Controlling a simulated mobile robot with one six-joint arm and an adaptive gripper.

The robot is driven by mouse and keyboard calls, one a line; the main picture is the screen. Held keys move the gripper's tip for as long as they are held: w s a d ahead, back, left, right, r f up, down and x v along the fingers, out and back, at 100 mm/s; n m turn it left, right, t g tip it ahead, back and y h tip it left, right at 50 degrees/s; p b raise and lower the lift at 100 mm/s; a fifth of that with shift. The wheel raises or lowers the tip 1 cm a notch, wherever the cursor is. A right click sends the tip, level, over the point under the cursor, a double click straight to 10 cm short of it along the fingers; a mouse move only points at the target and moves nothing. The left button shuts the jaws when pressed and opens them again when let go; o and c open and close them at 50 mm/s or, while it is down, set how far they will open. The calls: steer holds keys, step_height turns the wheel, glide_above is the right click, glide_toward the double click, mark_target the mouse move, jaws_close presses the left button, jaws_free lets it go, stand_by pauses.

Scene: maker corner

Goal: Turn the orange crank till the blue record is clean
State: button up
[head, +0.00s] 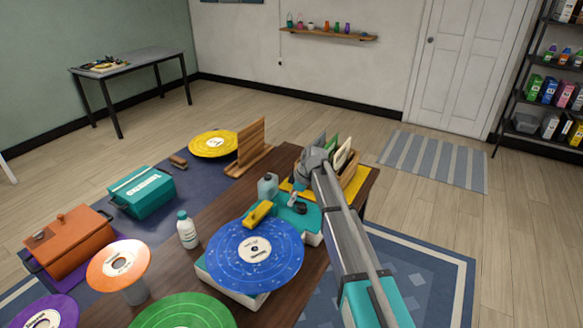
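The blue record (268,262) lies flat on a white and teal machine (235,285) on the brown table. Pale specks show on its blue surface around the white label. A yellow part (259,214) stands at the record's far edge. My arm reaches in from the lower right, and my gripper (297,204) points down over the teal part behind the record's right side. Its fingers are small and partly hidden, so I cannot tell whether they hold anything. I cannot make out an orange crank on this machine; it may be hidden by my gripper.
A white bottle (187,231), an orange record (118,262) on a stand and a green record (185,312) are left of the machine. Behind are an orange case (70,243), a teal box (143,192) and a wooden rack (250,148).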

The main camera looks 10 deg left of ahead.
mark_target(301, 204)
steer(key=shift+s+n, duration=0.15)
steer(key=shift+n, duration=0.25)
steer(key=shift+r+g+p, duration=0.3)
steer(key=shift+r+p, duration=0.05)
steer(key=s+p+v, duration=0.1)
steer(key=p+v, duration=1.2)
steer(key=v, duration=0.1)
steer(key=shift+s+a+r+n+t+h+p, duration=0.15)
steer(key=shift+s+a+n+h+p, duration=0.15)
steer(key=shift+a+n+h, duration=0.45)
steer(key=shift+s+a+f+n+t+h+p, duration=0.15)
steer(key=shift+a+n+h+p, duration=0.15)
steer(key=shift+a+n+h, duration=0.5)
steer(key=shift+s+a+r+n+t+h+p, duration=0.1)
steer(key=shift+s+a+r+n+h+p, duration=0.15)
steer(key=shift+a+n+h, duration=0.55)
steer(key=shift+a+m, duration=0.1)
steer(key=shift+m, duration=0.35)
steer(key=s+d+m, duration=1.1)
steer(key=s+d, duration=0.1)
steer(key=d, duration=0.3)
steer(key=s+d+m, duration=1.2)
steer(key=s+d, duration=0.1)
steer(key=d, duration=0.3)
steer(key=shift+s+d, duration=0.2)
steer(key=shift+s, duration=0.05)
